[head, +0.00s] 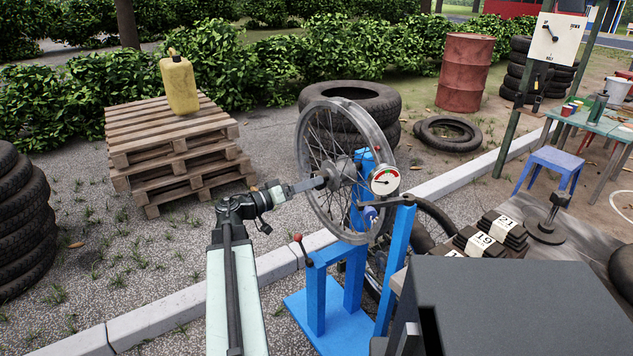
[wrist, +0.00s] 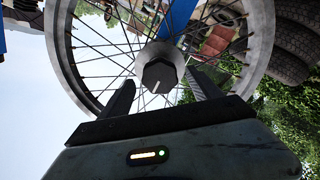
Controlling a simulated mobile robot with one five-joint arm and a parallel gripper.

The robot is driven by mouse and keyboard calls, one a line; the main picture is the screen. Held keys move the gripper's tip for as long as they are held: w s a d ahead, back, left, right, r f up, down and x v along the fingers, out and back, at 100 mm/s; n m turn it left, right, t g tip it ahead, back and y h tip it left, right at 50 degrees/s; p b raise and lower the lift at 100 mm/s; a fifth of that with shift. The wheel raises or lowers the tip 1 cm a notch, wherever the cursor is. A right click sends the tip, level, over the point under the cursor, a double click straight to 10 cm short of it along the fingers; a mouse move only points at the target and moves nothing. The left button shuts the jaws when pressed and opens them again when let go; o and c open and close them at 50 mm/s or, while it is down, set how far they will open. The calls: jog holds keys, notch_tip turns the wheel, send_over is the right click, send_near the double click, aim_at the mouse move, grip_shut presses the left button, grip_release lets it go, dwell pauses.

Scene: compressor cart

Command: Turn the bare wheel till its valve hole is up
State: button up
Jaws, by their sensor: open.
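The bare wheel (head: 372,118), a grey spoked rim without a tyre, stands upright on a blue stand (head: 316,290). It fills much of the wrist view (wrist: 258,50). Its hub (wrist: 160,75) ends in a dark faceted cap with a small pale mark. My gripper (head: 318,183) reaches the hub from the left in the head view. In the wrist view my gripper (wrist: 158,80) is open, with one finger on each side of the hub cap. I cannot tell whether the fingers touch it. I cannot make out the valve hole in either view.
A dial gauge (head: 384,181) sits on the stand's right side, and a red-knobbed lever (head: 299,238) is at its front left. Stacked tyres (head: 350,95) stand behind the wheel. Pallets (head: 175,150) with a yellow can (head: 179,84) are left. Numbered weights (head: 485,240) lie right.

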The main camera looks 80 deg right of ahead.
jog(key=v, duration=0.4)
dwell(0.3)
